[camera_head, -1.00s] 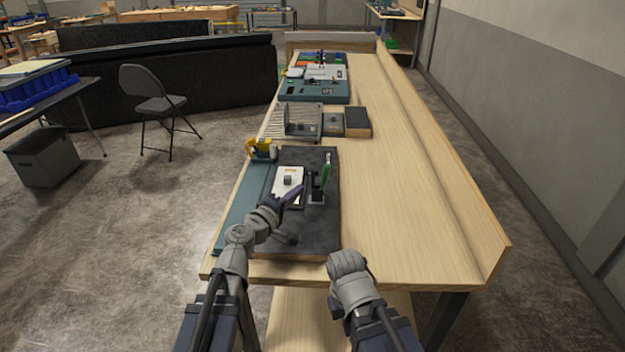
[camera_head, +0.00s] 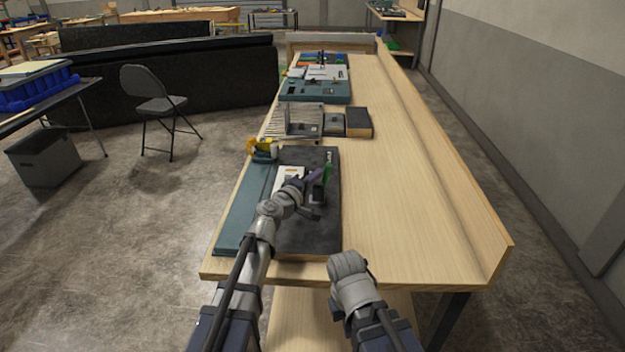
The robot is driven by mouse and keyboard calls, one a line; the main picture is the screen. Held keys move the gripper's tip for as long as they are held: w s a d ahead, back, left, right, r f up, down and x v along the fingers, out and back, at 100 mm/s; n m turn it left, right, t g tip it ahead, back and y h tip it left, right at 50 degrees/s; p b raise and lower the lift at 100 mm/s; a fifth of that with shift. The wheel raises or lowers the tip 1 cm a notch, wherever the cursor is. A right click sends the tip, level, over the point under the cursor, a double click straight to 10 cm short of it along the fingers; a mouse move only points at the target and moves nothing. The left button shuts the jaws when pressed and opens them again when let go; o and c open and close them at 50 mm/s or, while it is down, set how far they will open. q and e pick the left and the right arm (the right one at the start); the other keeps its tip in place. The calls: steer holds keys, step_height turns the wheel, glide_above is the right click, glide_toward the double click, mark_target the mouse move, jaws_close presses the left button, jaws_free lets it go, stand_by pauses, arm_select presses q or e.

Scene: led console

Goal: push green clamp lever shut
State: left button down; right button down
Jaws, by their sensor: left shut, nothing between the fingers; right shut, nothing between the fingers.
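The clamp with the green lever (camera_head: 328,173) stands on the right part of the dark board (camera_head: 318,231). The lever looks roughly upright. My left gripper (camera_head: 315,175) is shut and empty, its purple fingertips just left of the green lever. I cannot tell whether they touch it. My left gripper and wrist hide part of the clamp base and of a white plate (camera_head: 290,173) on the board. My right gripper (camera_head: 346,262) is shut and empty at the table's front edge, away from the clamp.
A yellow item (camera_head: 262,146) sits at the board's far left corner. Beyond are a ribbed grey fixture (camera_head: 297,118), a dark box (camera_head: 358,122) and a teal console (camera_head: 315,90). The wooden tabletop (camera_head: 405,200) right of the board is clear, up to a raised ledge.

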arm_select(q)
steer(key=shift+d+r+p, duration=0.1)
steer(key=shift+d+p, duration=0.15)
steer(key=shift+p, duration=0.15)
